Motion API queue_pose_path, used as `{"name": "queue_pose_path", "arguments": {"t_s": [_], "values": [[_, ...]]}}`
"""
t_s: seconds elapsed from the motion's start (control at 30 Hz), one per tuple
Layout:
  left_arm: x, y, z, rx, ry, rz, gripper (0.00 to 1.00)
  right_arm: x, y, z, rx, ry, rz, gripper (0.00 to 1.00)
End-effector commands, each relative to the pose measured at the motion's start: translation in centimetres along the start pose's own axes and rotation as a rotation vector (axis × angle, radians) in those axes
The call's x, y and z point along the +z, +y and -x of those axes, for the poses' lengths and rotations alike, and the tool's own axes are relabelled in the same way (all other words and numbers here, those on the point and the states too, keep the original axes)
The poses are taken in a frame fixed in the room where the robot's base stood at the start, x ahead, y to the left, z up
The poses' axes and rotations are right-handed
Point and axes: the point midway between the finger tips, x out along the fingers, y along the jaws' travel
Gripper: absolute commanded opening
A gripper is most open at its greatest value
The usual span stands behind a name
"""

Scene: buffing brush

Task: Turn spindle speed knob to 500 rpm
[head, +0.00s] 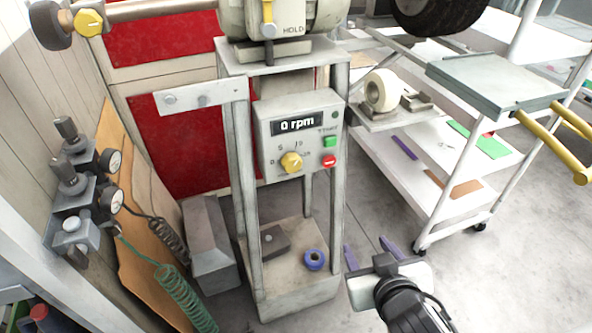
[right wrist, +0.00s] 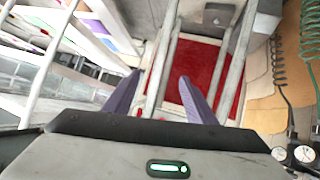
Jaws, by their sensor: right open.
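The yellow spindle speed knob (head: 291,162) sits on the front of a grey control box (head: 262,140), with dial marks around it. The display (head: 298,124) above it reads 0 rpm. A green button (head: 330,141) and a red button (head: 329,160) are to the knob's right. My right gripper (head: 368,252) is low and to the right of the machine stand, well below the box and apart from it. Its two purple fingers are spread with nothing between them, and they also show in the right wrist view (right wrist: 158,95). My left gripper is not in view.
The box hangs on a grey stand (head: 340,200) with upright posts. A blue ring (head: 314,260) lies on the stand's base. A white shelf cart (head: 440,205) stands at the right. Gauges and coiled hoses (head: 175,290) are at the left. Open floor lies between stand and cart.

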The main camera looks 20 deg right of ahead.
Motion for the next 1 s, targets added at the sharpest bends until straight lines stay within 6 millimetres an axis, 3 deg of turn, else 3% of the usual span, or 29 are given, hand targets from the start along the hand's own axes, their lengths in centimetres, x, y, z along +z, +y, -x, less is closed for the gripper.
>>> {"name": "queue_pose_path", "arguments": {"t_s": [0.17,0.33,0.43,0.57,1.0], "values": [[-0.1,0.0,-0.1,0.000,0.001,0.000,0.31,-5.8,-1.9,-0.2,-0.020,0.280,-0.010,0.51],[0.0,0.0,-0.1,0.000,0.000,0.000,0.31,-10.5,-5.9,1.4,-0.127,0.528,0.023,0.51],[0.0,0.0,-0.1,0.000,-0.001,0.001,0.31,-11.5,-7.7,2.2,-0.181,0.597,0.041,0.51],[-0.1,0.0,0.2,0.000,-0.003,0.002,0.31,-12.5,-8.6,2.1,-0.207,0.628,0.051,0.51],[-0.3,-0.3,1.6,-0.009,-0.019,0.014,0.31,-16.8,-10.0,-3.7,-0.205,0.628,0.053,0.51]]}}
